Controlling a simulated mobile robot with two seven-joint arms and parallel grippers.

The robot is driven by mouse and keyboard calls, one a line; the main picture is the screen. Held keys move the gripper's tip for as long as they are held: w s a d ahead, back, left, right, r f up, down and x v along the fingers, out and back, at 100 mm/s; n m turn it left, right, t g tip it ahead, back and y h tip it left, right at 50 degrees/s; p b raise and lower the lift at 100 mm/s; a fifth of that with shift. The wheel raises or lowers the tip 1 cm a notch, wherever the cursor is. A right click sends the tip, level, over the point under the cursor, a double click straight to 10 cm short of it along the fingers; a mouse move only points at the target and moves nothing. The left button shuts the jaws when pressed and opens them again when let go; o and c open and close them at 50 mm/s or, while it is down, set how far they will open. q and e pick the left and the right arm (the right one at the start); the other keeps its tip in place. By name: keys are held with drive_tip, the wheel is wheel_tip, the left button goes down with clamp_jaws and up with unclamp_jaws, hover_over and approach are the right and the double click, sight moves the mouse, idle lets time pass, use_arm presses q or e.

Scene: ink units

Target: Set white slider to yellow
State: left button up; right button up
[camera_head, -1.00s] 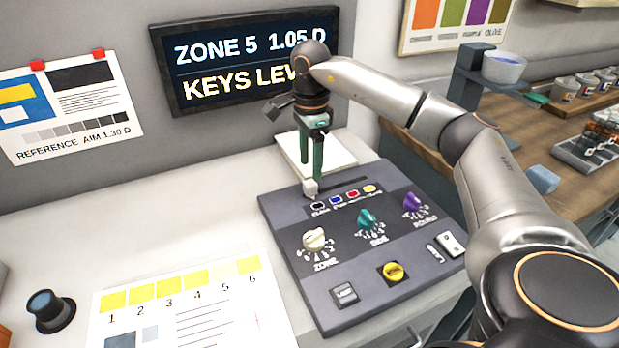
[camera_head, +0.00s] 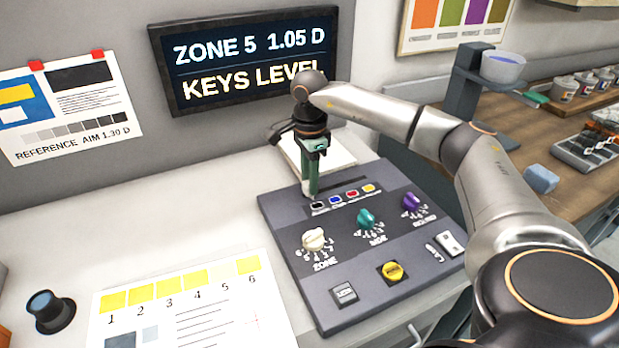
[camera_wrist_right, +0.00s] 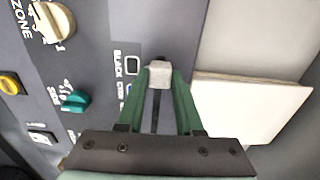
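The white slider (camera_wrist_right: 159,73) is a small pale block at the black end of its dark slot, beside the printed word BLACK in the right wrist view. My right gripper (camera_wrist_right: 160,76) has its two green fingers against opposite sides of the slider and is shut on it. In the head view the right gripper (camera_head: 311,190) hides most of the slider. The row of black, blue, red and yellow marks runs right along the slot, with the yellow mark (camera_head: 370,188) at the far right end. My left gripper is not in view.
The grey console (camera_head: 290,250) carries a cream knob (camera_head: 314,240), a green knob (camera_head: 366,218), a purple knob (camera_head: 411,202) and a yellow button (camera_head: 392,271). A pale flat slab (camera_head: 340,150) lies behind it. The display (camera_head: 245,60) reads ZONE 5, 1.05 D, KEYS LEVEL.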

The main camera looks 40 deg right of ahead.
clamp_jaws()
idle(0.9)
